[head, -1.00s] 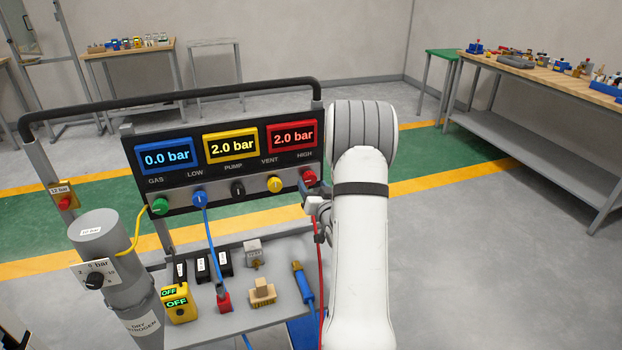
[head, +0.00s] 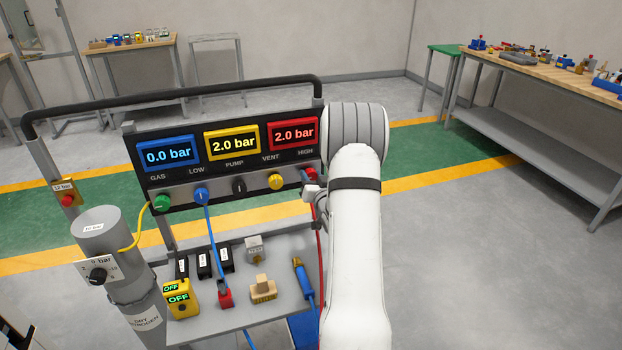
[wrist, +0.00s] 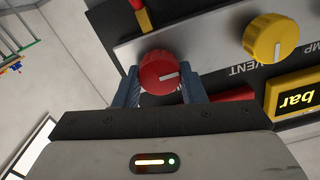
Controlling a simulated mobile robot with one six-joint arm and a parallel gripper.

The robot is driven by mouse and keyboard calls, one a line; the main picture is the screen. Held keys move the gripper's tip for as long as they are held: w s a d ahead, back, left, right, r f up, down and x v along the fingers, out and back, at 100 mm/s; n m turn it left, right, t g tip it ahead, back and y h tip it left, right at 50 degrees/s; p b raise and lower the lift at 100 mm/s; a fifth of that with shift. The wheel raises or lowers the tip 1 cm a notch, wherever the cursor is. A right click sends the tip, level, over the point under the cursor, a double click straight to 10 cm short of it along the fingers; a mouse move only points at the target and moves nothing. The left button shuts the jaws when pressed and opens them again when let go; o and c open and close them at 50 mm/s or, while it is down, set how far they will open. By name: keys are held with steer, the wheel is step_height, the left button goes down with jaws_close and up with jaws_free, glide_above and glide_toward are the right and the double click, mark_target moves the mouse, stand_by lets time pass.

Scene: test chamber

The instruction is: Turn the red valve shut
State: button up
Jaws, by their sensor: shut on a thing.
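The red valve (head: 311,174) is a round knob at the right end of the panel's knob row, under HIGH. In the wrist view the red knob (wrist: 161,74) sits between the two blue-grey fingers of my gripper (wrist: 160,88), which are shut on its sides. Its white mark points to the right in that view. In the head view my gripper (head: 306,182) is at the knob, partly hidden by my arm. The red display (head: 292,135) reads 2.0 bar, the yellow one (head: 231,144) 2.0 bar and the blue one (head: 167,155) 0.0 bar.
The yellow vent knob (wrist: 271,36) is close beside the red one, its mark at a different angle. A red hose (head: 319,250) hangs below the red valve. A shelf (head: 215,322) with fittings and a yellow meter (head: 182,299) lies below the panel.

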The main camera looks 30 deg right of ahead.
steer(key=c, duration=0.3)
steer(key=shift+m+b, duration=0.3)
steer(key=shift+b, duration=0.2)
steer(key=m+b, duration=0.2)
steer(key=b, duration=0.1)
steer(key=shift+f+m, duration=0.15)
steer(key=shift+m, duration=0.25)
steer(key=m+b, duration=0.3)
steer(key=m, duration=0.1)
steer(key=m+b, duration=0.2)
steer(key=m, duration=0.3)
steer(key=shift+d+m, duration=0.1)
steer(key=shift+m, duration=0.3)
steer(key=shift+r+m+b, duration=0.2)
steer(key=shift+m+b, duration=0.2)
steer(key=shift+m, duration=1.9)
